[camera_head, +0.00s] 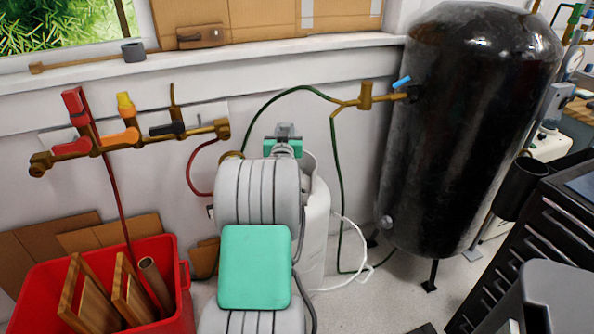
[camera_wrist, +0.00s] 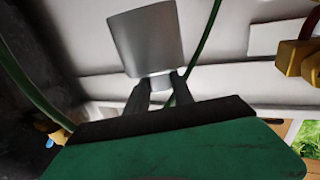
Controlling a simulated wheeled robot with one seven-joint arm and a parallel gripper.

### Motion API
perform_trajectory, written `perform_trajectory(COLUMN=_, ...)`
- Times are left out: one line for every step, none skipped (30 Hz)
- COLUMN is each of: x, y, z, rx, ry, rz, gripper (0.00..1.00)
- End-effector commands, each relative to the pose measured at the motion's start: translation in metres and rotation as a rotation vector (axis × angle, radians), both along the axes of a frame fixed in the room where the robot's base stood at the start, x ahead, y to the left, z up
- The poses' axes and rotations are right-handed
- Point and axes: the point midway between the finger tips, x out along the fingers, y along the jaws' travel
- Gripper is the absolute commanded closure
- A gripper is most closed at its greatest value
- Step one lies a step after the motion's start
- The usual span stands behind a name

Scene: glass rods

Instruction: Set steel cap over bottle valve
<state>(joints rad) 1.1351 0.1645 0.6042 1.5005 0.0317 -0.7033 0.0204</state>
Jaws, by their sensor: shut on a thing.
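The steel cap (camera_wrist: 147,40) is a plain grey cup shape. In the wrist view it sits at the tips of my gripper (camera_wrist: 160,82), whose two fingers are shut on its narrow lower part. In the head view my gripper (camera_head: 286,130) is raised in front of the wall, close above the white bottle (camera_head: 316,225). My arm hides much of the bottle. I cannot make out the bottle's valve clearly, nor tell the cap apart from my fingers in the head view.
A brass manifold (camera_head: 130,140) with coloured handles is on the wall at left. A green hose (camera_head: 337,190) runs beside the bottle to a black tank (camera_head: 465,130). A red crate (camera_head: 180,290) with wooden pieces stands at lower left, a black tool cabinet (camera_head: 540,240) at right.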

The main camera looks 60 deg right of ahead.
Motion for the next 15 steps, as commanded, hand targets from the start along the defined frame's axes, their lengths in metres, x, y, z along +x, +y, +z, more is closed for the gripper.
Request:
perform_trajectory(x=-0.003, y=-0.001, z=-0.017, rx=0.007, ry=0.003, rz=-0.005, gripper=1.00)
perform_trajectory(x=-0.006, y=-0.003, z=-0.025, rx=0.007, ry=0.003, rz=-0.008, gripper=1.00)
perform_trajectory(x=-0.009, y=-0.005, z=-0.034, rx=0.007, ry=0.003, rz=-0.013, gripper=1.00)
perform_trajectory(x=-0.011, y=-0.006, z=-0.040, rx=0.006, ry=0.003, rz=-0.017, gripper=1.00)
perform_trajectory(x=-0.013, y=-0.007, z=-0.044, rx=0.006, ry=0.002, rz=-0.019, gripper=1.00)
perform_trajectory(x=-0.015, y=-0.008, z=-0.049, rx=0.005, ry=0.002, rz=-0.022, gripper=1.00)
perform_trajectory(x=-0.015, y=-0.008, z=-0.053, rx=0.005, ry=0.002, rz=-0.024, gripper=1.00)
perform_trajectory(x=-0.016, y=-0.008, z=-0.056, rx=0.005, ry=0.002, rz=-0.024, gripper=1.00)
perform_trajectory(x=-0.016, y=-0.008, z=-0.062, rx=0.006, ry=0.002, rz=-0.025, gripper=1.00)
perform_trajectory(x=-0.016, y=-0.008, z=-0.067, rx=0.006, ry=0.002, rz=-0.024, gripper=1.00)
perform_trajectory(x=-0.016, y=-0.008, z=-0.072, rx=0.007, ry=0.003, rz=-0.024, gripper=1.00)
perform_trajectory(x=-0.015, y=-0.008, z=-0.081, rx=0.007, ry=0.003, rz=-0.023, gripper=1.00)
perform_trajectory(x=-0.015, y=-0.007, z=-0.086, rx=0.007, ry=0.003, rz=-0.023, gripper=1.00)
perform_trajectory(x=-0.015, y=-0.007, z=-0.089, rx=0.006, ry=0.002, rz=-0.022, gripper=1.00)
perform_trajectory(x=-0.014, y=-0.007, z=-0.091, rx=0.004, ry=0.001, rz=-0.022, gripper=1.00)
